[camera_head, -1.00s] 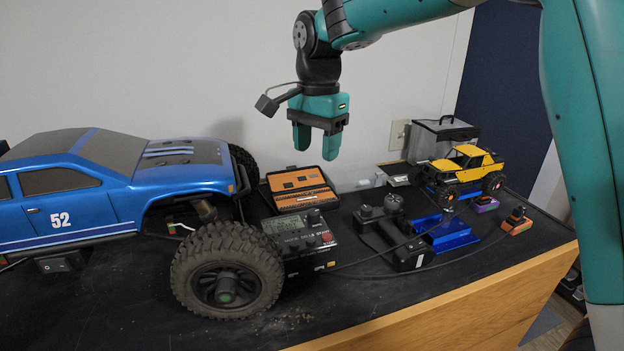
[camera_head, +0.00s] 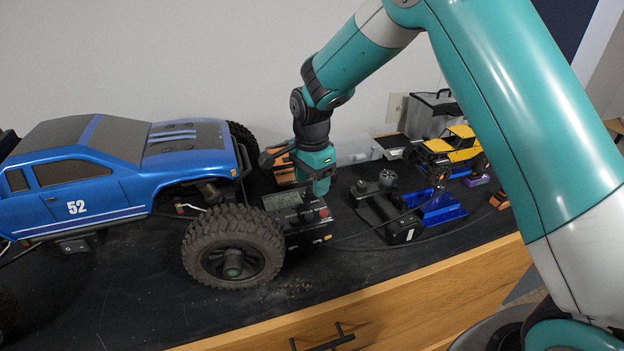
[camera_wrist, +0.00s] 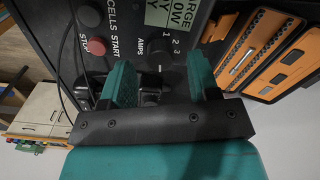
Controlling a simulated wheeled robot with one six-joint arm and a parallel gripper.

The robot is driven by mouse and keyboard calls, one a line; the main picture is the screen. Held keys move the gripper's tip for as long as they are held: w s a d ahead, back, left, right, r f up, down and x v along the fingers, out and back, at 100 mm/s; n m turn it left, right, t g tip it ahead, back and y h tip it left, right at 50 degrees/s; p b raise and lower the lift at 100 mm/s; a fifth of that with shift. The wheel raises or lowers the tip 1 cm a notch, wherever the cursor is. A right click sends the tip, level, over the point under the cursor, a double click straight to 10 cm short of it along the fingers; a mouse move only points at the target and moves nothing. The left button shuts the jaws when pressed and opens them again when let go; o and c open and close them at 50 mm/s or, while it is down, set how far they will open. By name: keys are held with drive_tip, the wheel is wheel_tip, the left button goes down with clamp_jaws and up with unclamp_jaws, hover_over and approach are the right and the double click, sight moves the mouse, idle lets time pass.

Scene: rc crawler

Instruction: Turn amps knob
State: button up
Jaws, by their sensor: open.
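The charger (camera_head: 302,240) is a black box beside the blue truck's front wheel. In the wrist view its panel (camera_wrist: 125,42) shows a display, START and STOP buttons and the AMPS label with numbers 1 to 3. The dark amps knob (camera_wrist: 161,62) sits by that label. My gripper (camera_wrist: 162,76) is open, its two teal fingers on either side of the knob in the picture. I cannot tell whether they touch it. In the head view my gripper (camera_head: 315,188) is low over the charger and hides the knob.
The blue truck (camera_head: 110,185) with its large tyre (camera_head: 233,248) stands left of the charger. An orange tool case (camera_wrist: 265,45) lies behind it. A black controller (camera_head: 390,215), a blue stand (camera_head: 440,208) and a yellow car (camera_head: 455,148) are to the right. The front tabletop is mostly clear.

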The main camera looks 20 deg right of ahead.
drive_tip(key=shift+f, duration=0.9)
drive_tip(key=shift+c, duration=0.4)
drive_tip(key=c, duration=0.8)
drive_tip(key=shift+c, duration=0.2)
